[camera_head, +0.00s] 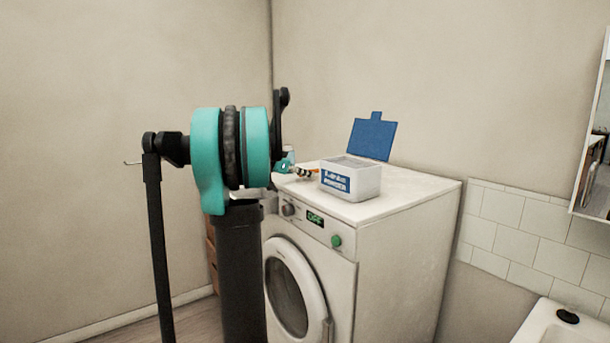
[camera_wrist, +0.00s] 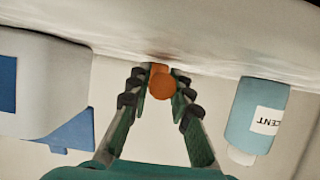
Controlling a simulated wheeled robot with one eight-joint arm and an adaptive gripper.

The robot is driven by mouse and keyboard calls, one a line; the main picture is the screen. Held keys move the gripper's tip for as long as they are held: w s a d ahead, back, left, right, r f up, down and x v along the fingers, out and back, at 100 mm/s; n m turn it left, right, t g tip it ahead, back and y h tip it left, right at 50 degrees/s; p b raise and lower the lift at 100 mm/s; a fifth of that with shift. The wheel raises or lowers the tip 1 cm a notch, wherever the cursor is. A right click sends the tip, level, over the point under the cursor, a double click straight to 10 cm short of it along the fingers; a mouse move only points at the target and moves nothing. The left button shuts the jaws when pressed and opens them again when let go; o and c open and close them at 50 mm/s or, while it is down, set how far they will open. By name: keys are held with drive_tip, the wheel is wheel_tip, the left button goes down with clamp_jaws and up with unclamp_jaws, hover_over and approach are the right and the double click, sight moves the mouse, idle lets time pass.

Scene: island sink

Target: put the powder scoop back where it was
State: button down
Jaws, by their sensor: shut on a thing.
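My gripper (camera_head: 302,171) is low over the washing machine top, just left of the powder box. In the wrist view my gripper (camera_wrist: 160,87) has its two fingers closed on an orange piece (camera_wrist: 162,86), which looks like the powder scoop's handle end. The orange scoop (camera_head: 315,170) shows only as a small tip beside the box in the head view; the rest of it is hidden. The powder box (camera_head: 337,183) is white with a blue label, and its blue lid (camera_head: 372,138) stands open. The box also shows at the left of the wrist view (camera_wrist: 50,85).
The box stands on the white washing machine (camera_head: 400,190). A light blue bottle (camera_wrist: 255,118) with a white label stands on the other side of my gripper from the box. The machine top right of the box is clear. A sink (camera_head: 560,325) is at the lower right.

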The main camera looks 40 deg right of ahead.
drive_tip(key=shift+f, duration=0.2)
drive_tip(key=c, duration=1.4)
unclamp_jaws()
drive_tip(key=shift+o, duration=0.2)
drive_tip(key=shift+r, duration=0.15)
drive_tip(key=v, duration=1.2)
drive_tip(key=s+a+f+n+t+y, duration=0.25)
drive_tip(key=a+f+n, duration=0.25)
drive_tip(key=a+f, duration=0.55)
drive_tip(key=s+a+f+n+t+y, duration=0.15)
drive_tip(key=a+f+n+y, duration=0.25)
drive_tip(key=a+f, duration=0.6)
drive_tip(key=s+a+f+n+y, duration=0.3)
drive_tip(key=s+a+f+n, duration=0.2)
drive_tip(key=s+a+f, duration=0.2)
drive_tip(key=s+a+f+n+t+y, duration=0.1)
drive_tip(key=s+a+f+n+y, duration=0.3)
drive_tip(key=s+a+f, duration=0.4)
drive_tip(key=a+f+n, duration=0.1)
drive_tip(key=a+f, duration=0.3)
drive_tip(key=a, duration=0.2)
drive_tip(key=shift+s+t, duration=0.3)
